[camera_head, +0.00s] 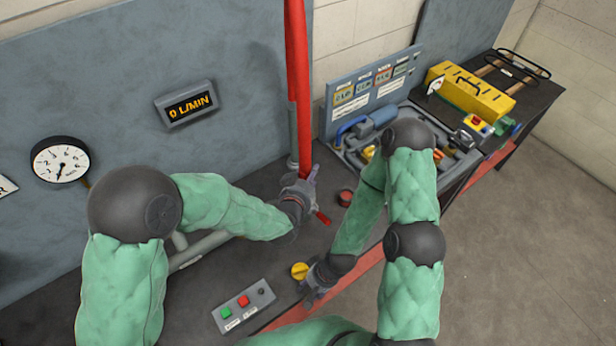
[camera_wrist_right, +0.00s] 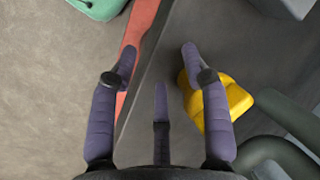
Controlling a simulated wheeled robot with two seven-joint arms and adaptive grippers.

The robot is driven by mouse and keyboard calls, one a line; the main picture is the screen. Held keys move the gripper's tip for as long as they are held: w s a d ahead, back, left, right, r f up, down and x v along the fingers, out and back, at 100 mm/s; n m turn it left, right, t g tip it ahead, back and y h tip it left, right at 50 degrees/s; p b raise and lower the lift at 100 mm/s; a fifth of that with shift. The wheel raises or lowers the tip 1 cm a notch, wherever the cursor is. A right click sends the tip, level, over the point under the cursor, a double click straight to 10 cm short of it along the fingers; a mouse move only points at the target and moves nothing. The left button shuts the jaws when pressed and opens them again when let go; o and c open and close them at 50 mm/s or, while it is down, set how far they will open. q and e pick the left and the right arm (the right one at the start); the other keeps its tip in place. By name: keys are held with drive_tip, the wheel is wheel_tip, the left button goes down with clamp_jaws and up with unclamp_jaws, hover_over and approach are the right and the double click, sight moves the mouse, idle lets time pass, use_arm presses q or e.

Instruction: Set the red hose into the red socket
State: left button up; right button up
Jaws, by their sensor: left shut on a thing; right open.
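The red hose (camera_head: 298,75) hangs down from the top of the head view in front of a grey upright pipe. My left gripper (camera_head: 304,188) is shut on its lower part, above the bench. The hose's end is largely hidden by the gripper. A small red piece (camera_head: 322,217) shows just below the gripper; I cannot tell what it belongs to. A round red fitting (camera_head: 346,197), perhaps the red socket, stands on the bench to the right of the left gripper. My right gripper (camera_head: 312,288) is open and empty near the bench's front edge; its spread fingers show in the right wrist view (camera_wrist_right: 160,65).
A yellow knob (camera_head: 300,271) is beside the right gripper, also in the wrist view (camera_wrist_right: 225,98). A button box (camera_head: 243,306) lies on the bench front. A gauge (camera_head: 60,162) and flow display (camera_head: 186,103) are on the panel. A motor tray stands right.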

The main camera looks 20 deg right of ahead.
use_arm(q)
drive_tip(key=shift+f+b, duration=0.75)
drive_tip(key=shift+b, duration=0.05)
use_arm(e)
drive_tip(key=shift+f, duration=0.8)
use_arm(q)
drive_tip(key=shift+f+b, duration=0.5)
drive_tip(key=shift+f, duration=0.05)
use_arm(e)
drive_tip(key=shift+s+a+f, duration=0.1)
drive_tip(key=shift+s+f, duration=0.1)
drive_tip(key=shift+f, duration=0.35)
use_arm(q)
drive_tip(key=shift+f+b, duration=0.6)
use_arm(e)
drive_tip(key=shift+f, duration=0.6)
use_arm(q)
drive_tip(key=shift+s+f+b, duration=0.1)
drive_tip(key=shift+f+b, duration=0.3)
drive_tip(key=shift+b, duration=0.05)
use_arm(e)
drive_tip(key=shift+o, duration=1.1)
drive_tip(key=shift+f, duration=0.4)
use_arm(q)
drive_tip(key=o, duration=1.5)
drive_tip(key=shift+o, duration=0.2)
drive_tip(key=shift+s+a+f, duration=0.1)
use_arm(e)
drive_tip(key=shift+f, duration=0.1)
